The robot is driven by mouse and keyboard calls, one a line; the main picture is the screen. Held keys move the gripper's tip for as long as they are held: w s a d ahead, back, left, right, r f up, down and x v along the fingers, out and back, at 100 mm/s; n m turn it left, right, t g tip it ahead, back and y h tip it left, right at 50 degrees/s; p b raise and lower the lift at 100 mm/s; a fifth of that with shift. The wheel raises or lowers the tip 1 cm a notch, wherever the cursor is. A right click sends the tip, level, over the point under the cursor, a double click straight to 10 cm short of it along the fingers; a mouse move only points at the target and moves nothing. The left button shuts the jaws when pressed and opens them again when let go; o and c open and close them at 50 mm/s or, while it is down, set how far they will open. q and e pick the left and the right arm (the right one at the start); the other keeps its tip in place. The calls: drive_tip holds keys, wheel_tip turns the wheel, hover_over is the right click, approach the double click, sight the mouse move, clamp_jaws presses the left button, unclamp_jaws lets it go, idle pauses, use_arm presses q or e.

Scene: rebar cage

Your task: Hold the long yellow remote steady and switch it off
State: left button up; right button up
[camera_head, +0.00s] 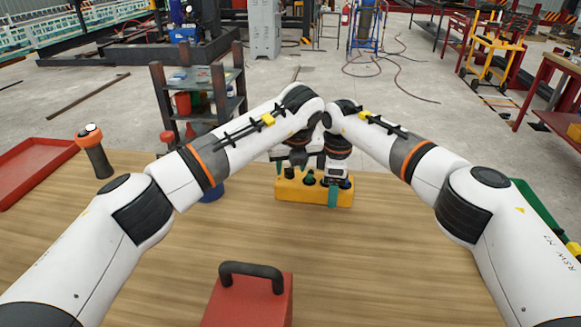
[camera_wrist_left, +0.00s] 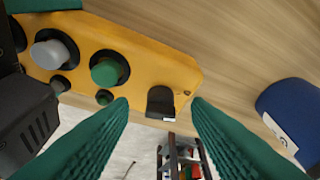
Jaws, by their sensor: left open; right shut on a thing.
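The long yellow remote (camera_head: 313,190) lies on the wooden table, with its buttons facing up. In the left wrist view the remote (camera_wrist_left: 140,45) shows a grey button (camera_wrist_left: 50,52), a green button (camera_wrist_left: 106,70) and a black switch (camera_wrist_left: 160,101) near one end. My left gripper (camera_head: 299,166) is open above that end; its green fingers in the left wrist view (camera_wrist_left: 160,104) are apart, with the switch between their tips and no clear contact. My right gripper (camera_head: 335,188) is shut on the remote nearer its other end, one green finger down its front side.
A red box with a black handle (camera_head: 250,298) stands at the front. An orange-and-black tool (camera_head: 93,150) and red tray (camera_head: 35,165) are at left. A blue object (camera_head: 211,193) is partly hidden by my left arm. The middle table is clear.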

use_arm(q)
drive_tip(key=v, duration=1)
drive_tip(key=shift+r, duration=0.15)
drive_tip(key=shift+o, duration=0.2)
drive_tip(key=shift+s, duration=0.1)
